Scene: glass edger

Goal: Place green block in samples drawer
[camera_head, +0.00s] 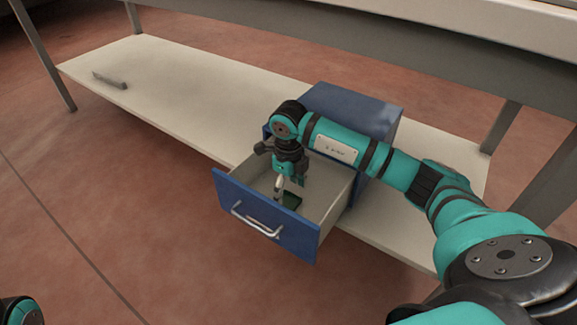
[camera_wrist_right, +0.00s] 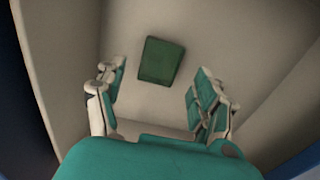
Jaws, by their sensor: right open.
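The blue drawer (camera_head: 240,208) is pulled open from a blue cabinet (camera_head: 350,103) on the low shelf. The green block (camera_head: 291,201) lies on the drawer floor, partly hidden behind my gripper in the head view. In the right wrist view the green block (camera_wrist_right: 161,60) lies flat on the pale drawer bottom, beyond the fingertips and apart from them. My right gripper (camera_head: 289,182) points down inside the drawer, its fingers spread and empty; they show in the right wrist view (camera_wrist_right: 160,95). My left gripper is not in view.
The pale shelf (camera_head: 190,85) is mostly bare, with a small grey bar (camera_head: 109,80) at its far left. A table edge (camera_head: 420,55) runs above the cabinet. The drawer walls stand close around my right gripper. Reddish floor lies in front.

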